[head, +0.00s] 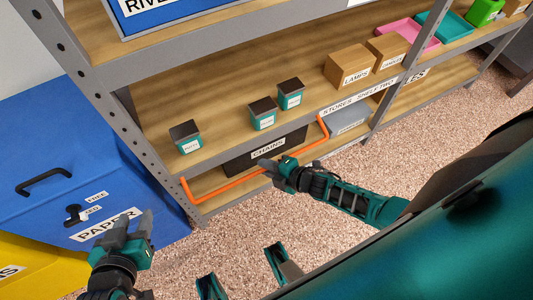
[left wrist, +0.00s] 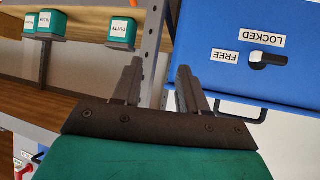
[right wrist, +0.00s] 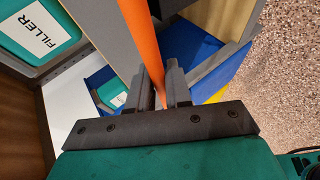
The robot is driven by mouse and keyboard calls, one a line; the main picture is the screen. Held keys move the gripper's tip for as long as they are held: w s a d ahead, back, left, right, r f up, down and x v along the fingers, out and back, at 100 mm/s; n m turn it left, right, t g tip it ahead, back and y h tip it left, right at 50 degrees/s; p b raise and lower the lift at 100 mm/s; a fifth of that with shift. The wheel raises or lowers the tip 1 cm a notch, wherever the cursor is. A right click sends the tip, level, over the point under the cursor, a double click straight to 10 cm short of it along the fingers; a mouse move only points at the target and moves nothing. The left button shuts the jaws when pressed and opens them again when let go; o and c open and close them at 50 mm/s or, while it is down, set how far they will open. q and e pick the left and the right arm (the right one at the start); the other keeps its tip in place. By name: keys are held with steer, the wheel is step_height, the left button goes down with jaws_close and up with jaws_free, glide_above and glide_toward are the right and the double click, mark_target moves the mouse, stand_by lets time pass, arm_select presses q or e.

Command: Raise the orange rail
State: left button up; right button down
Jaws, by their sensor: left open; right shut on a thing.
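The orange rail (head: 230,182) is a long bar with bent ends. It runs across the front of the lower shelf, in front of a black bin labelled CHAINS (head: 240,161). My right gripper (head: 268,164) is shut on the rail near its middle. In the right wrist view the orange rail (right wrist: 140,40) runs between the two fingers. My left gripper (head: 136,226) is open and empty, in front of the blue cabinet and apart from the rail. In the left wrist view its fingers (left wrist: 158,72) stand apart with nothing between them.
A blue cabinet (head: 60,135) with a black handle and a latch knob (head: 75,213) stands at left, above a yellow one (head: 40,262). Teal-and-black tubs (head: 187,138) and cardboard boxes (head: 349,67) sit on the shelf above the rail. A grey bin (head: 348,120) sits at the rail's right end. Floor in front is clear.

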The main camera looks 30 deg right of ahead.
arm_select(q)
steer(key=shift+s+a+r+p, duration=0.25)
steer(key=shift+s+a+p, duration=0.1)
steer(key=shift+a+p, duration=0.25)
arm_select(e)
steer(key=shift+w+r+g, duration=0.15)
steer(key=shift+r+g, duration=0.15)
steer(key=shift+r, duration=0.2)
steer(key=c, duration=1.4)
jaws_free()
arm_select(q)
steer(key=shift+d, duration=0.1)
arm_select(e)
steer(key=shift+o, duration=1.4)
steer(key=shift+f, duration=0.15)
steer(key=shift+s, duration=0.2)
